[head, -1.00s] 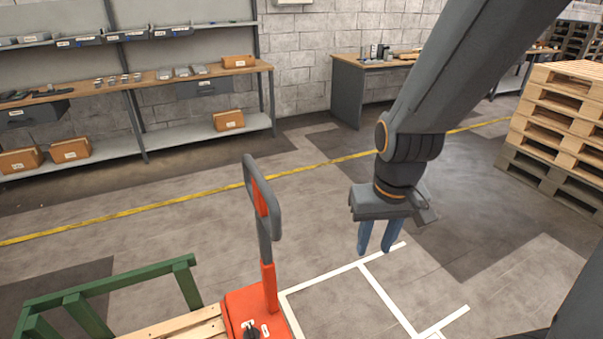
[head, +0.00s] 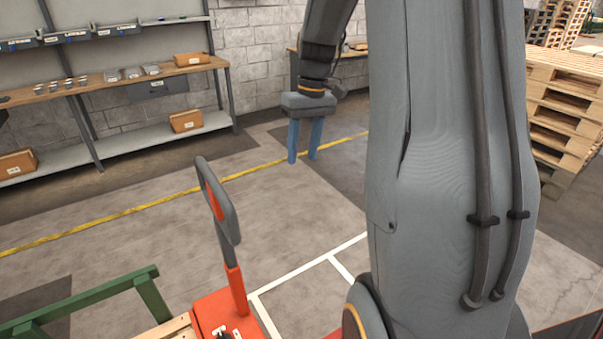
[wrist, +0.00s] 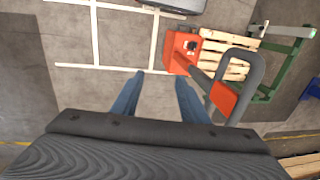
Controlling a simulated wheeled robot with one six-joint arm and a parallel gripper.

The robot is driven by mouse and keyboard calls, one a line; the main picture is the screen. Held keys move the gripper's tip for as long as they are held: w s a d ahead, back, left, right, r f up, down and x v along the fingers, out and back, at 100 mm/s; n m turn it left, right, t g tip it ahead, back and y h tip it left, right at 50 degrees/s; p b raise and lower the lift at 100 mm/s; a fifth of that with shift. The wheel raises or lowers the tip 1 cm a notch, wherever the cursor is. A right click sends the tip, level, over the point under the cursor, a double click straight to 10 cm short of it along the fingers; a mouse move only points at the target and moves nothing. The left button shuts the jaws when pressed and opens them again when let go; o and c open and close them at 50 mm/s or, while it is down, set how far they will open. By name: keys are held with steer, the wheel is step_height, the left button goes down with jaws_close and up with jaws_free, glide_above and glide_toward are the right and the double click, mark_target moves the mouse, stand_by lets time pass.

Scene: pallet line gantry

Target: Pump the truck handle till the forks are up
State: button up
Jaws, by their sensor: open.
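The truck handle (head: 219,203) is a grey loop with an orange-red panel, standing nearly upright on the orange pallet truck (head: 225,318) at the lower left of the head view. In the wrist view the handle (wrist: 237,86) lies to the right of my fingers, with the truck body (wrist: 182,52) above them. My gripper (head: 304,158) has two blue fingers pointing down, apart and empty. It hangs above and to the right of the handle in the head view, not touching it. The forks are hidden under a wooden pallet (wrist: 222,58).
A green frame (head: 100,290) stands at the lower left, beside the pallet. A workbench with shelves (head: 120,90) lines the back wall. Stacked pallets (head: 565,100) stand at the right. White lines (head: 300,270) mark the floor; the floor between truck and bench is clear.

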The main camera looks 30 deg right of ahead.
step_height(320, 180, down, 7)
steer(key=p, duration=0.2)
steer(key=shift+w+f, duration=0.15)
steer(key=shift+w, duration=0.05)
jaws_close()
jaws_free()
stand_by(0.3)
step_height(320, 180, up, 8)
steer(key=d+b, duration=0.1)
steer(key=b, duration=0.1)
steer(key=shift+f, duration=0.15)
steer(key=shift+d, duration=0.1)
